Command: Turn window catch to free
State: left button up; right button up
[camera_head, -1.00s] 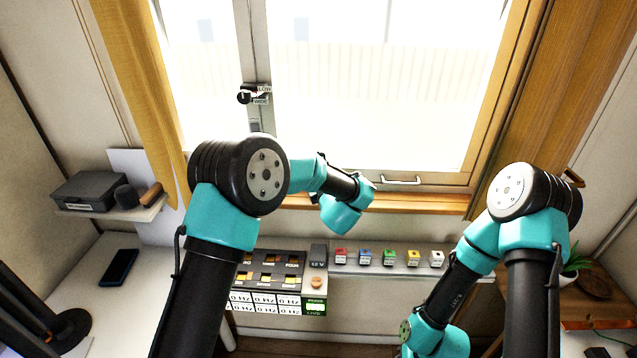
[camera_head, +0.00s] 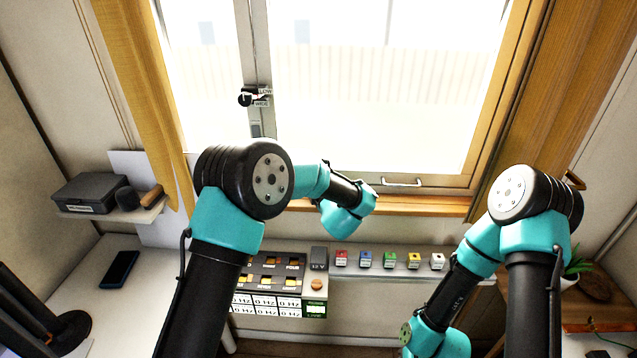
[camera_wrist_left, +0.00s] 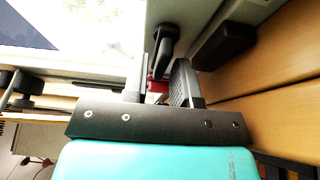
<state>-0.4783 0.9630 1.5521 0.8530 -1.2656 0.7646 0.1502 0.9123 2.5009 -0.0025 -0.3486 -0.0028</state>
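In the left wrist view a dark lever-like catch (camera_wrist_left: 166,38) is mounted on a pale frame, its lower end reaching between the fingers of my left gripper (camera_wrist_left: 160,80). The fingers stand apart on either side of it; I cannot tell whether they touch it. A small red part (camera_wrist_left: 155,88) shows between the fingers. My left fingers are hidden there behind my wrist. My right gripper is out of view.
A pale handle (camera_head: 402,183) is on the lower window frame. Below the window are a switch panel (camera_head: 275,285) and a shelf of several coloured blocks (camera_head: 389,260). A dark case (camera_head: 90,192) is on the left shelf and a phone (camera_head: 119,268) on the desk.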

pick_arm(q)
jog(key=shift+o, duration=0.8)
jog(key=shift+s, duration=0.1)
jog(key=v, duration=1.7)
jog(key=shift+d, duration=0.1)
